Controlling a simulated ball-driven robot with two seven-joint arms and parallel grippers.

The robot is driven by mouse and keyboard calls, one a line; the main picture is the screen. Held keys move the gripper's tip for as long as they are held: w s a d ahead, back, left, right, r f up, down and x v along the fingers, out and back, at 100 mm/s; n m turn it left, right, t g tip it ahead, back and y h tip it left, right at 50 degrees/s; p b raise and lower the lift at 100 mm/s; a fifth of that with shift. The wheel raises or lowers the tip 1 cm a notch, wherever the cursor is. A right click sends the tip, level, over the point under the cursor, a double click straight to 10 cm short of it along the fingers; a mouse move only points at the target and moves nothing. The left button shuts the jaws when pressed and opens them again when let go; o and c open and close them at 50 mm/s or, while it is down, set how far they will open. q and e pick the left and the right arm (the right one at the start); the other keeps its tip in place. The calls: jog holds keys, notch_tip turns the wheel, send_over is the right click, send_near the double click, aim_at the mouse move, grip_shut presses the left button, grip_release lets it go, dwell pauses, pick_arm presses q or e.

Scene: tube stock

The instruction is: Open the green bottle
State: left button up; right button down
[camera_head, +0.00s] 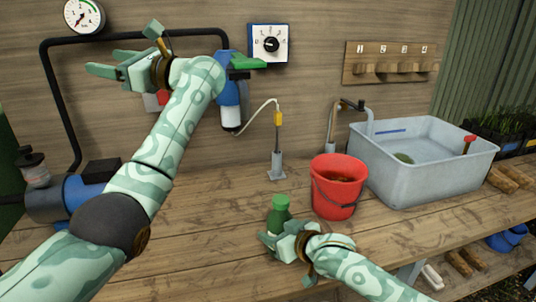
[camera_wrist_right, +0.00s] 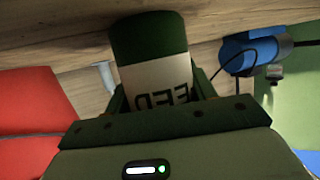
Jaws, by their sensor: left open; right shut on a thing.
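The green bottle (camera_head: 279,212) is upright at the front of the wooden bench, left of the red bucket. My right gripper (camera_head: 276,242) is shut on the bottle's body. The right wrist view shows the bottle (camera_wrist_right: 150,38) between the fingers, with a pale label (camera_wrist_right: 158,75) reading FEED. I cannot tell whether its base touches the bench. My left gripper (camera_head: 120,52) is open and empty, raised high in front of the back wall at upper left, well away from the bottle.
The red bucket (camera_head: 334,202) stands just right of the bottle, with a grey sink (camera_head: 430,180) beyond. A blue pump (camera_head: 75,197) sits at left. The bench left of the bottle is mostly clear.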

pick_arm(q)
jog(key=s+d+r+n+g+h, duration=0.2)
jog(key=s+r+n+g, duration=0.7)
jog(key=g, duration=0.4)
jog(key=s+d+r+n+g+h, duration=0.2)
jog(key=s+r+n+g, duration=0.5)
jog(key=r+n+g, duration=0.4)
jog(key=s+d+f+n+t+h, duration=0.2)
jog(key=d+n+h, duration=0.6)
jog(key=d+h, duration=0.15)
jog(key=s+d+f+n+t+h, duration=0.2)
jog(key=d+f+n+h, duration=0.1)
jog(key=d+n+h, duration=0.6)
jog(key=s+d+f+n+t+h, duration=0.2)
jog(key=d+n+h, duration=0.4)
jog(key=d+h, duration=0.4)
notch_tip(320, 180, down, 4)
jog(key=d+n+t, duration=0.2)
jog(key=d+t, duration=0.1)
jog(key=t+y, duration=1.1)
jog(key=t, duration=0.4)
send_near(280, 199)
jog(key=x, duration=0.8)
jog(key=shift+f, duration=0.15)
